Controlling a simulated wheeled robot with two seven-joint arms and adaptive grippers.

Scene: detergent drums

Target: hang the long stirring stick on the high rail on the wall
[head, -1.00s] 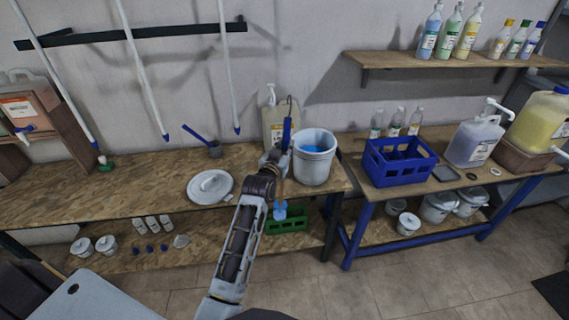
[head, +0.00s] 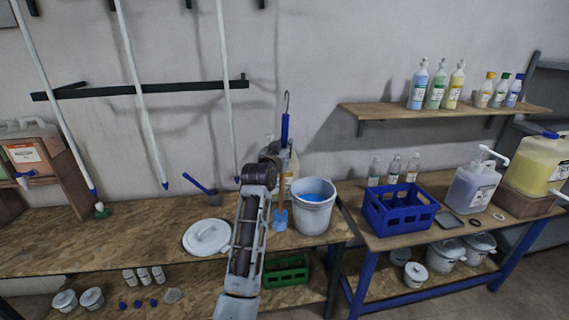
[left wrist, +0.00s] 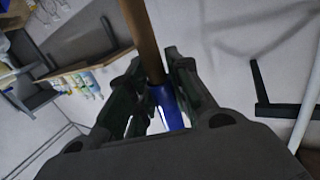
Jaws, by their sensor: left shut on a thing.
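The long stirring stick has a wire hook, a blue handle (head: 285,128), a wooden shaft and a light-blue paddle (head: 280,219). It hangs upright, hook up, in front of the bench's back part, beside the white bucket. My left gripper (head: 272,158) is shut on it around the handle's lower end; the arm and gripper partly hide it. In the left wrist view the wooden shaft (left wrist: 143,40) and blue handle (left wrist: 168,110) run between the fingers (left wrist: 160,82). Dark peg ends (head: 188,4) show at the top edge; a rail above them is out of view. My right gripper is not seen.
A lower dark rail (head: 110,91) with white poles (head: 140,90) stands left of the stick. A shelf (head: 400,111) with bottles is at right. The wall between rail and shelf is clear.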

